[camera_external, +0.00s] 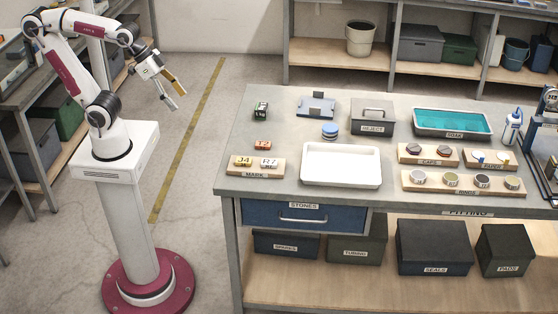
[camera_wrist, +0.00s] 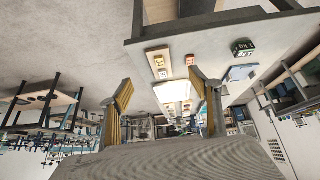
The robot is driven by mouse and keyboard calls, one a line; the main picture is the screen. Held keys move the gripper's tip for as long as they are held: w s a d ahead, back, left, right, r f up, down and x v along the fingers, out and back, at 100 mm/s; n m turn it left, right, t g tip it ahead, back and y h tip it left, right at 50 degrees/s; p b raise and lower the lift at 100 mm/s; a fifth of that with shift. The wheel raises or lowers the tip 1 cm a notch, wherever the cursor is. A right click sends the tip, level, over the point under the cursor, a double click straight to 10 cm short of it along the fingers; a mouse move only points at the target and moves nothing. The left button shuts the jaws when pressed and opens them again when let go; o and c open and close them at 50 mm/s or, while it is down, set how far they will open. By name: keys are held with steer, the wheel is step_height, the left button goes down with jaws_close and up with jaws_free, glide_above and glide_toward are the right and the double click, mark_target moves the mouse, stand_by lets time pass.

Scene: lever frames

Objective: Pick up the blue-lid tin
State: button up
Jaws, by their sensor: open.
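The blue-lid tin (camera_external: 329,130) is a small round tin with a blue top. It stands upright on the workbench (camera_external: 240,140), behind the white tray (camera_external: 341,165) and in front of a blue-grey device with a plate. My gripper (camera_external: 178,98) is raised over the floor to the left of the bench, well apart from the tin. Its two fingers are spread and hold nothing. Both fingers also show in the wrist view (camera_wrist: 162,84), with the bench tilted beyond them. I cannot make out the tin there.
The REJECT box (camera_external: 372,118), blue SOAK tub (camera_external: 451,123) and spray bottle (camera_external: 513,126) stand right of the tin. A green box (camera_external: 261,111) and small orange block (camera_external: 262,146) are left. Labelled wooden racks line the front. Bare bench lies immediately left of the tin.

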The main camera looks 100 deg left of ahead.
steer(key=w+t, duration=0.2)
steer(key=w, duration=1.3)
steer(key=n+t+y, duration=0.3)
glide_above(323, 129)
steer(key=s+d, duration=0.9)
steer(key=s, duration=0.2)
step_height(323, 129, down, 10)
steer(key=w+a+f+y, duration=0.1)
steer(key=w+a+f, duration=0.1)
steer(key=f, duration=0.1)
steer(key=w+a+f+n+y, duration=0.1)
steer(key=a+f, duration=0.1)
steer(key=f, duration=0.1)
steer(key=w+a+f, duration=0.2)
steer(key=f, duration=0.1)
steer(key=shift+w+a+f+n+t+y, duration=0.2)
steer(key=shift+w+n+t+y, duration=0.1)
steer(key=shift+w+n+y, duration=0.1)
steer(key=shift+a+f, duration=0.2)
steer(key=shift+f, duration=0.1)
steer(key=shift+w, duration=0.1)
steer(key=shift+x, duration=1.2)
steer(key=shift+w+a+f, duration=0.1)
